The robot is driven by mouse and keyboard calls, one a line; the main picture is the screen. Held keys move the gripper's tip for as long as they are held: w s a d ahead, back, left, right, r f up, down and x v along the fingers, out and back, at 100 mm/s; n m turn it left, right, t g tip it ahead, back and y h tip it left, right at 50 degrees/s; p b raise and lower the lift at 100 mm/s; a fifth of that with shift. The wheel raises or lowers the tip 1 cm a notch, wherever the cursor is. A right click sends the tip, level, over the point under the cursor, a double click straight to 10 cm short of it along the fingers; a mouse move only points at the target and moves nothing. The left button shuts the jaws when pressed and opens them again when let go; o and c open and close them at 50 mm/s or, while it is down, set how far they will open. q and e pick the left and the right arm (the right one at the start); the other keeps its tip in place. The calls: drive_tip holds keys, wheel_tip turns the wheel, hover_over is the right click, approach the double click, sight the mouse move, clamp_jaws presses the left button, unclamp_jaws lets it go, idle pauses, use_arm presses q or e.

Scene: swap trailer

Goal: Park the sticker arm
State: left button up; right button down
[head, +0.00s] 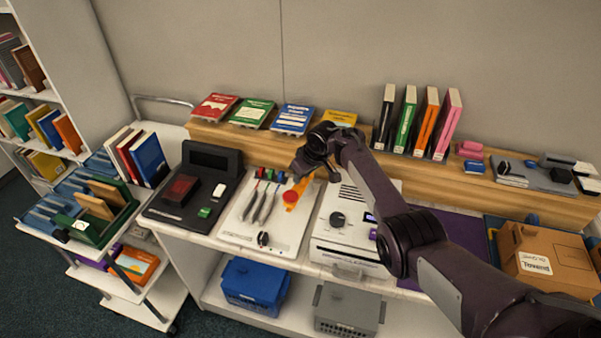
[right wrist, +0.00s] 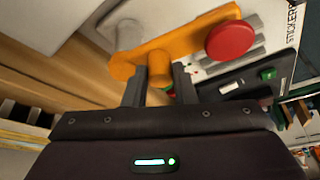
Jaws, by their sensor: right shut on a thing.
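The sticker arm (head: 300,186) is an orange bar with a red round pad (head: 290,197) at its front end. It lies over the right part of the white sticker panel (head: 240,233), pointing toward the front. In the right wrist view the orange bar (right wrist: 185,44) shows large, with the red pad (right wrist: 230,39) at its right end and a grey post near its other end. My right gripper (right wrist: 160,82) is shut on the orange peg of the bar. In the head view my right gripper (head: 303,172) partly covers the arm's rear end. My left gripper is not in view.
Several grey tools with coloured ends (head: 262,202) stand on the panel left of the arm. A black scanner unit (head: 192,190) is left, and a white machine with a black dial (head: 338,219) is close on the right. Books (head: 291,119) line the wooden shelf behind.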

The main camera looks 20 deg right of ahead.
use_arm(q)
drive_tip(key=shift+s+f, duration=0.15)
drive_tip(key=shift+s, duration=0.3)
use_arm(e)
drive_tip(key=shift+s+d+n+y, duration=0.1)
drive_tip(key=shift+d+n+y, duration=0.25)
drive_tip(key=shift+n, duration=0.55)
drive_tip(key=c, duration=1.2)
unclamp_jaws()
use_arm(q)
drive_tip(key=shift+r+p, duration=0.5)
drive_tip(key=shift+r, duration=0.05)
use_arm(e)
drive_tip(key=shift+v, duration=3.9)
